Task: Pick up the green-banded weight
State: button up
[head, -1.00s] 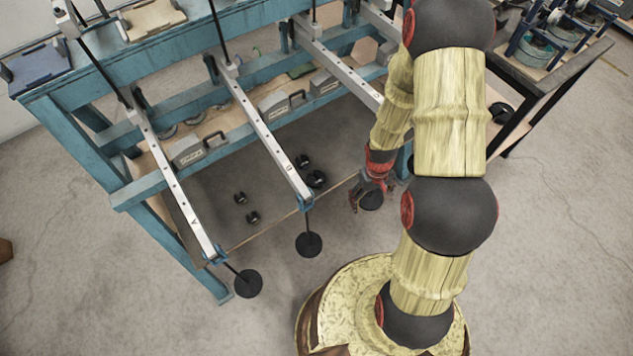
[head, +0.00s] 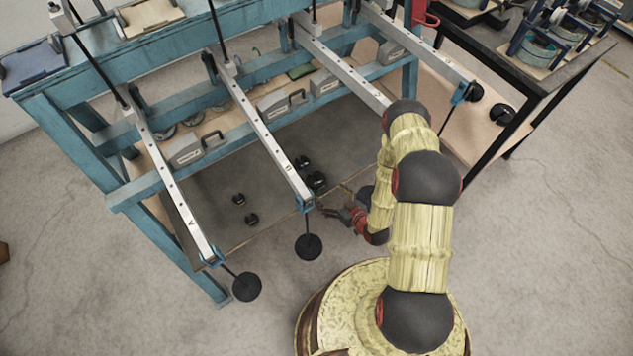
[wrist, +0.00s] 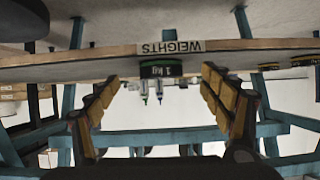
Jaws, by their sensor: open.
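The green-banded weight (wrist: 161,70) shows in the wrist view, dark with a green band and a "1 kg" mark that appears upside down. It is beside the "WEIGHTS" label on the board's edge. My gripper (wrist: 160,78) is open, with one finger on each side of the weight in the picture; I see no contact. In the head view my gripper (head: 333,199) is low at the front edge of the lower shelf, right of the middle beam's end. Dark weights stand on that shelf, but their band colours cannot be told there.
The blue frame carries long metal beams; the middle beam (head: 262,125) ends close to my gripper, with a black disc (head: 308,246) hanging below. Other weights (head: 316,180) stand on the shelf (head: 275,205). A yellow-banded one (wrist: 302,61) is at the right in the wrist view.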

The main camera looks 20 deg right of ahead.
aim_at(318, 182)
jog(key=shift+t, duration=0.3)
jog(key=b+x, duration=0.1)
jog(key=x, duration=0.1)
jog(key=r+x, duration=0.1)
jog(key=x, duration=0.2)
jog(key=b+x, duration=0.1)
jog(key=x, duration=0.1)
jog(key=shift+w+a+r+b, duration=0.25)
jog(key=shift+w+a+b, duration=0.1)
jog(key=shift+w, duration=0.4)
jog(key=shift+c, duration=0.7)
jog(key=c, duration=1.7)
jog(key=shift+w+r, duration=0.1)
jog(key=shift+c, duration=0.3)
